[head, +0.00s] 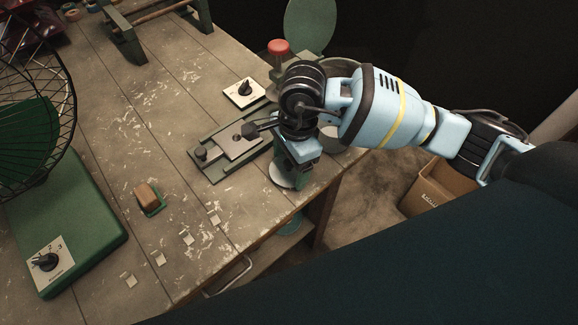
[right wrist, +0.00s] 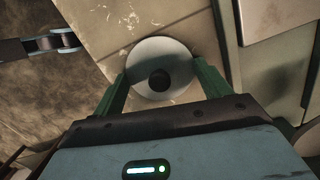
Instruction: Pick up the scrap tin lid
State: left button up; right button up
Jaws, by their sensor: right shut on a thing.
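The scrap tin lid (right wrist: 150,52) is a pale round disc with a dark round centre in the right wrist view. My right gripper (right wrist: 162,82) is shut on it, with one green finger at each side of the disc. In the head view the lid (head: 283,178) shows partly below the fingers of my right gripper (head: 292,170), near the front edge of the workbench (head: 180,255). The gripper hides the rest of it. I cannot tell whether the lid touches the bench. My left gripper is not in view.
A flat metal fixture (head: 204,156) lies just left of the gripper, with a dial plate (head: 243,92) and a red knob (head: 278,47) behind it. A brown block (head: 147,195) and a green caged fan (head: 75,235) are further left. A cardboard box (head: 432,192) stands below right.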

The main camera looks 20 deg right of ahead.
aim_at(288, 169)
jog(key=shift+r, duration=0.5)
jog(key=r, duration=0.1)
jog(key=s+r, duration=0.1)
jog(key=shift+a+r, duration=0.15)
jog(key=shift+r, duration=0.15)
jog(key=s+a+r+b, duration=0.1)
jog(key=s+a, duration=0.2)
jog(key=s, duration=1.1)
jog(key=shift+s+a+r, duration=0.15)
jog(key=shift+s+r, duration=0.05)
jog(key=shift+s, duration=0.1)
